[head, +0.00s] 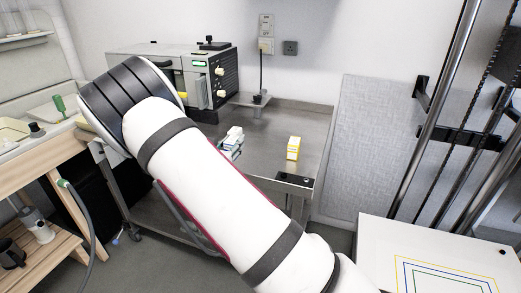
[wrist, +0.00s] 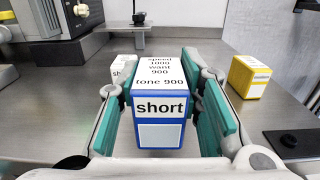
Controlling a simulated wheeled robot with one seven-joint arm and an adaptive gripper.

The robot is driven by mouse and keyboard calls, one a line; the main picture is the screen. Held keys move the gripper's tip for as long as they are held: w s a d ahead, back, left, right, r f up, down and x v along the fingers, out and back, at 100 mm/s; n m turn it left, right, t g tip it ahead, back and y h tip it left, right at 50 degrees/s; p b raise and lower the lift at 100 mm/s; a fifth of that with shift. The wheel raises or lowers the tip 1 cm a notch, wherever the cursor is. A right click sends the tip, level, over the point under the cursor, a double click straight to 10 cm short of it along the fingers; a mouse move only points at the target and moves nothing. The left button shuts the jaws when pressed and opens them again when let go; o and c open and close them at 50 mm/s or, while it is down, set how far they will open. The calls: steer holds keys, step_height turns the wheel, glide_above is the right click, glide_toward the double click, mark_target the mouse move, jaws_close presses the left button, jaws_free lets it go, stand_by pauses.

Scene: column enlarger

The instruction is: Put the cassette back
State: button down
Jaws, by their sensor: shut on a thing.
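The likely cassette is a blue-edged white box labelled "short" (wrist: 159,108), with "speed 1000 want 900 tone 900" on its top. My gripper (wrist: 161,112) has its teal pads on both sides of this box and is shut on it. In the head view my arm hides most of the gripper (head: 230,151). A second white box (wrist: 122,69) with partly hidden lettering stands behind to the left. A yellow-edged white box (wrist: 249,77) stands apart to the right; it also shows in the head view (head: 293,148).
The boxes are at a steel table (head: 270,122). A grey and black machine (head: 205,78) with pale knobs stands at the table's back left. A dark plate (wrist: 293,143) lies near the front right. Bare steel lies between the held box and the yellow box.

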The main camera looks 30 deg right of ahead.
steer(key=w+d, duration=0.1)
steer(key=d, duration=0.3)
steer(key=w+d, duration=0.2)
steer(key=d, duration=0.3)
steer(key=w+d+f, duration=0.1)
steer(key=d, duration=0.3)
steer(key=shift+w+d, duration=0.25)
steer(key=shift+d, duration=0.1)
steer(key=f, duration=0.3)
steer(key=shift+w+d, duration=0.15)
steer(key=shift+d, duration=0.25)
steer(key=shift+f, duration=0.35)
steer(key=shift+f, duration=0.15)
steer(key=c, duration=1.1)
jaws_free()
